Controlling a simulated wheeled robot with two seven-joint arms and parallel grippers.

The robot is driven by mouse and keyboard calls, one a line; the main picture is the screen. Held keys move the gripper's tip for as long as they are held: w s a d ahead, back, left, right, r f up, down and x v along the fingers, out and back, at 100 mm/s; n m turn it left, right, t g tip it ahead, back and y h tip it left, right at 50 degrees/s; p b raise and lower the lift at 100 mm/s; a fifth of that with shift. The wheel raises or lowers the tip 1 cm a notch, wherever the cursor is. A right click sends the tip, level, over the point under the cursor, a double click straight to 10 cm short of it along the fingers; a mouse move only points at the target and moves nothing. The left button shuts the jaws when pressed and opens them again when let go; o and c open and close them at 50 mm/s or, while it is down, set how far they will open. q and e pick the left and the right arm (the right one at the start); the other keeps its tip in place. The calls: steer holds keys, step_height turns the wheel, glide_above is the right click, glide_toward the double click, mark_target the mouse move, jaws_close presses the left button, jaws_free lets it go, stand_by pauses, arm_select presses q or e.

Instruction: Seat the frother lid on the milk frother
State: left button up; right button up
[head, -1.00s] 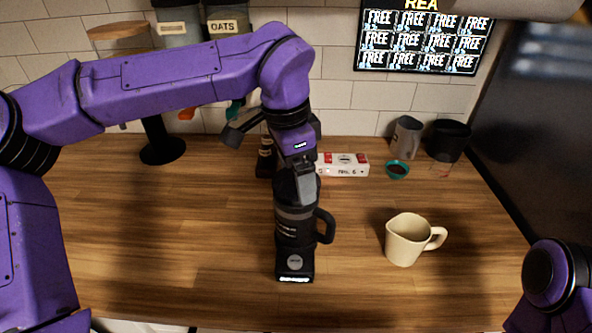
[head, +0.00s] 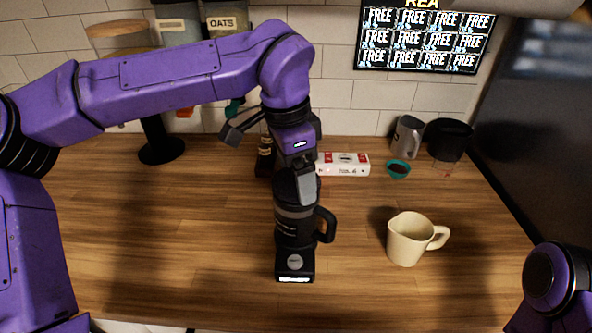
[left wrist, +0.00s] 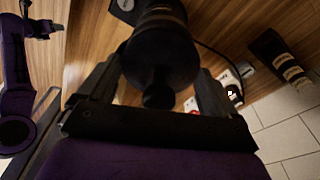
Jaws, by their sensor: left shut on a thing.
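The milk frother (head: 292,226), dark with a black handle on its right, stands upright on its black base (head: 295,264) in the middle of the counter. My left gripper (head: 297,182) points down directly over it. The black frother lid (left wrist: 160,62), with a round knob, is between the two fingers in the left wrist view, and the gripper (left wrist: 158,88) is shut on it. The lid is at the frother's mouth; whether it is fully seated cannot be told, as the fingers hide the rim. My right gripper is out of view; only part of that arm shows at lower right.
A cream pitcher (head: 407,240) stands right of the frother. A red and white box (head: 343,165), a small teal bowl (head: 397,169), a grey metal jug (head: 407,137) and a dark container (head: 448,139) sit along the back. The front left counter is clear.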

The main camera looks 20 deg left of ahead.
arm_select(q)
steer(key=shift+f+b, duration=0.6)
steer(key=shift+b, duration=0.05)
steer(key=o, duration=0.7)
steer(key=r, duration=0.7)
steer(key=a+r, duration=0.1)
steer(key=r, duration=0.2)
steer(key=shift+s+r, duration=0.3)
steer(key=shift+s, duration=0.1)
